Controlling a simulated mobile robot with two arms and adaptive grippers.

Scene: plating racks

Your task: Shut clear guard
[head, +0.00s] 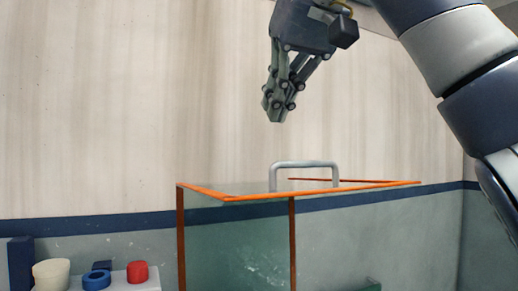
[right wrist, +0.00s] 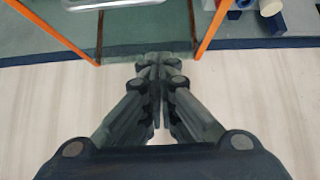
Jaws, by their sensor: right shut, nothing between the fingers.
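The clear guard (head: 235,235) is a see-through box with orange edges and a grey handle (head: 305,164) on its top panel. The top panel lies about level in the head view. My right gripper (head: 275,117) is shut and empty, pointing down in the air above the guard, apart from the handle. In the right wrist view, the shut fingertips (right wrist: 165,58) show near the guard's orange edges (right wrist: 210,30), with part of the handle (right wrist: 110,3) at the top. My left gripper is not in view.
A white shelf (head: 145,283) left of the guard carries a cream cup (head: 51,274), a blue ring (head: 96,280) and a red piece (head: 137,271). A pale wall with a dark blue stripe (head: 100,224) stands behind. The air around the gripper is clear.

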